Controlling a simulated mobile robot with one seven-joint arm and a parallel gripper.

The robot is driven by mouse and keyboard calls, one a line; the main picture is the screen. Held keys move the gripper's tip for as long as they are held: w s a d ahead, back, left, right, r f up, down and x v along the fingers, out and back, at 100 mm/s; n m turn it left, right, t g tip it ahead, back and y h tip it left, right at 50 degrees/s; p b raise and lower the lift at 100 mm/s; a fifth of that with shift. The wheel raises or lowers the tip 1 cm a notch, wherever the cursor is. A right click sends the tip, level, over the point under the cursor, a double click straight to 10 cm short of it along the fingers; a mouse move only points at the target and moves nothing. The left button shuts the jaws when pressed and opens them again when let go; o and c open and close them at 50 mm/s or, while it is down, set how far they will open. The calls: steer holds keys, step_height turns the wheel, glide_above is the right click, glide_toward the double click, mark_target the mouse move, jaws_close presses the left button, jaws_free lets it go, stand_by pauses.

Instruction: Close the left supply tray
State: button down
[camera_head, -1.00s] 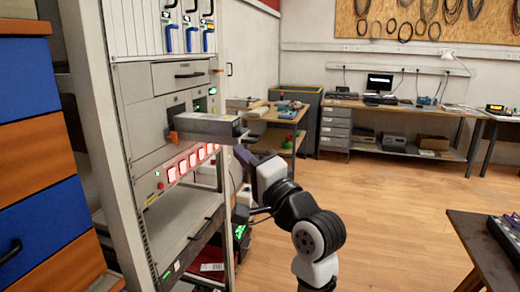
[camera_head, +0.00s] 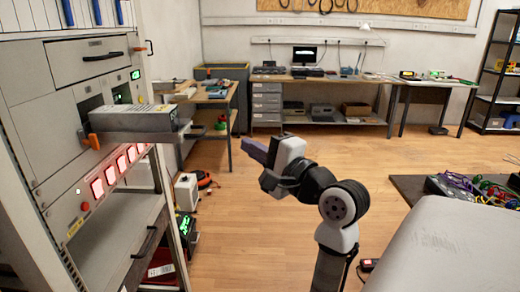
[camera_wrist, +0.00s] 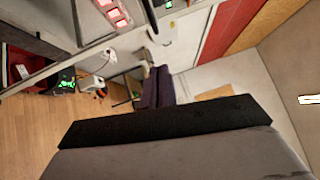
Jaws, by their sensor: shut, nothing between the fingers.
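A grey metal supply tray (camera_head: 140,120) sticks out of the rack front in the head view, with an orange latch (camera_head: 93,141) at its near left corner. Its back part meets a dark opening in the rack. A second bay with a small green display (camera_head: 122,97) is beside it, partly hidden by the tray. My gripper (camera_head: 254,150) is shut and empty, out in the open to the right of the tray's outer end, with a clear gap between them. In the wrist view, the purple fingers of my gripper (camera_wrist: 158,88) are together with nothing between them.
The rack has a black-handled drawer (camera_head: 85,55) above and a row of red lit switches (camera_head: 115,170) below. A lower shelf (camera_head: 110,235) sticks out. A workbench (camera_head: 315,80) stands at the back and a dark table (camera_head: 410,187) at the right.

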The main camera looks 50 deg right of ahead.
mark_target(120, 136)
steer(key=w+a+r+p, duration=0.1)
steer(key=w+a+p, duration=0.1)
steer(key=w, duration=0.5)
steer(key=shift+w+a, duration=0.2)
steer(key=shift+w, duration=0.05)
steer(key=shift+r, duration=0.1)
steer(key=w+a+p, duration=0.2)
steer(key=w+a, duration=0.2)
steer(key=w, duration=0.1)
steer(key=w+a+p, duration=0.3)
steer(key=w+a, duration=0.2)
steer(key=w, duration=0.1)
steer(key=w+a+p, duration=0.2)
steer(key=w+a, duration=0.3)
steer(key=shift+w, duration=0.2)
steer(key=shift+a, duration=0.2)
steer(key=shift+p, duration=0.3)
